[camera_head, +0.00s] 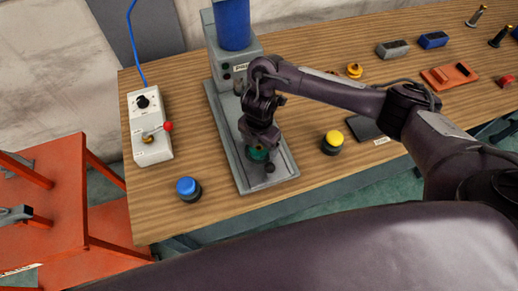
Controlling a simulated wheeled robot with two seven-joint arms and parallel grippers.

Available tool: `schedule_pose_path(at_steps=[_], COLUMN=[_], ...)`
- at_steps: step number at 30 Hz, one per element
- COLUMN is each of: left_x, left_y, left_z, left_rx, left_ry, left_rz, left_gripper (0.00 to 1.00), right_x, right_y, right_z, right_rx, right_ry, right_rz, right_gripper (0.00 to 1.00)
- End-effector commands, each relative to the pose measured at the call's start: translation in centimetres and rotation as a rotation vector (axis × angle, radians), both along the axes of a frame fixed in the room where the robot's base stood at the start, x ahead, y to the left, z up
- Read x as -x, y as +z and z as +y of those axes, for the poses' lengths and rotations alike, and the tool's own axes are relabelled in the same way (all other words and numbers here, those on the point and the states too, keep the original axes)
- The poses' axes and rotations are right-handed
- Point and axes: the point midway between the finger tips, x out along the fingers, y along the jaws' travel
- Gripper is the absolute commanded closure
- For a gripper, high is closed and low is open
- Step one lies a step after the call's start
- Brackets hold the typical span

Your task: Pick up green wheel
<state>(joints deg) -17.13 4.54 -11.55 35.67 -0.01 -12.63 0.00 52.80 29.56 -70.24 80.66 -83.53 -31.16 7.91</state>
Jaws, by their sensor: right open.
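The green wheel (259,153) sits low on the grey base plate of the press-like machine (227,145), near its front end. Only part of it shows, as my right gripper covers it from above. My right gripper (259,146) points down right over the wheel, with its fingers at or around it. It is open; whether the fingers touch the wheel I cannot tell.
A white control box (148,135) with a red-knobbed lever stands left of the machine. A blue button (188,188) and a yellow button (332,142) flank the base plate. A red block (450,76) lies further right. An orange-red table (60,215) stands at left.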

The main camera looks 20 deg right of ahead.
Motion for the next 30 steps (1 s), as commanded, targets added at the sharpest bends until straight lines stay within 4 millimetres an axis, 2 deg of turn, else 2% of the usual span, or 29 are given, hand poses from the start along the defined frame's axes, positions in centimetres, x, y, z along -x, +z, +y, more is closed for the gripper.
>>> schedule_pose_path(at_steps=[3,18,26,30], left_x=[-0.1,0.1,0.1,0.2], left_y=[0.0,0.0,0.1,0.5], left_z=[0.0,0.1,0.1,0.1], left_rx=[0.0,-0.001,-0.001,-0.001], left_ry=[0.001,0.002,0.002,0.002], left_rz=[-0.001,0.001,0.003,0.003], left_gripper=[1.0,1.0,1.0,1.0], right_x=[0.0,0.0,-0.1,-0.2], right_y=[0.0,0.1,0.3,1.1], right_z=[0.0,0.0,0.0,0.0], right_rx=[0.0,0.0,-0.001,-0.002], right_ry=[0.0,0.0,0.0,0.001], right_rz=[0.0,0.0,-0.003,-0.004], right_gripper=[0.22,0.86,0.86,0.86])
